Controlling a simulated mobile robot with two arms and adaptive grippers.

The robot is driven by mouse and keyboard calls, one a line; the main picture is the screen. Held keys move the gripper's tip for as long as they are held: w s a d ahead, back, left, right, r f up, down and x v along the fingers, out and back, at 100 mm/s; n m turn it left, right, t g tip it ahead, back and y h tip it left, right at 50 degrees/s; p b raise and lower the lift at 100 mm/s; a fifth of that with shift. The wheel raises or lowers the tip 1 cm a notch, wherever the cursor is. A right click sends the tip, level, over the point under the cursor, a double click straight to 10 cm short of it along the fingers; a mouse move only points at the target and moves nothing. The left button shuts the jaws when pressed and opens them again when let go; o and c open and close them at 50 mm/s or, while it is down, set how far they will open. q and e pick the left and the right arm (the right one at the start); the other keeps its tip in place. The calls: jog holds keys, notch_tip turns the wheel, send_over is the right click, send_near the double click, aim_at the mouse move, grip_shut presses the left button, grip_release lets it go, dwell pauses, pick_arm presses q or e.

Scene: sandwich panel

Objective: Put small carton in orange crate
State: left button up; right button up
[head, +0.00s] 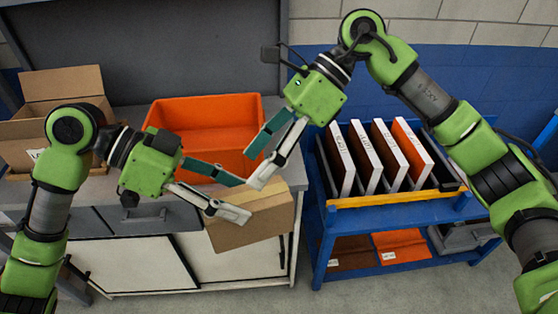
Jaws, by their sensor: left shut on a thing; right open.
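The small carton (258,226) is a closed brown box, held tilted in front of the counter's front edge at its right end. My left gripper (238,198) is shut on the carton's upper left part. My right gripper (254,168) is open, with its fingers pointing down and left just above the carton; I cannot tell whether they touch it. The orange crate (203,110) stands open on the counter behind the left gripper. The part of its inside that shows is empty, and the grippers hide some of its front wall.
An open cardboard box (62,82) stands on the counter (95,190) left of the crate. At right, a blue cart (395,212) carries a rack of white and orange panels, with orange and brown items on its lower shelf. My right arm passes in front of the cart's right side.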

aim_at(258, 214)
jog(key=d+n+h, duration=0.1)
jog(key=s+d+n+t+h, duration=0.1)
jog(key=shift+s+d+r+n+h, duration=0.1)
jog(key=shift+s+r+n+h, duration=0.15)
jog(key=shift+n+h, duration=0.15)
jog(key=shift+d+n+t+h, duration=0.4)
jog(key=shift+d+h, duration=0.15)
jog(key=shift+h, duration=0.05)
pick_arm(q)
jog(key=shift+c, duration=0.2)
pick_arm(e)
jog(key=x, duration=1.2)
jog(key=shift+c, duration=0.4)
jog(key=c, duration=1.2)
pick_arm(q)
jog(key=o, duration=1.4)
pick_arm(e)
jog(key=shift+r, duration=0.1)
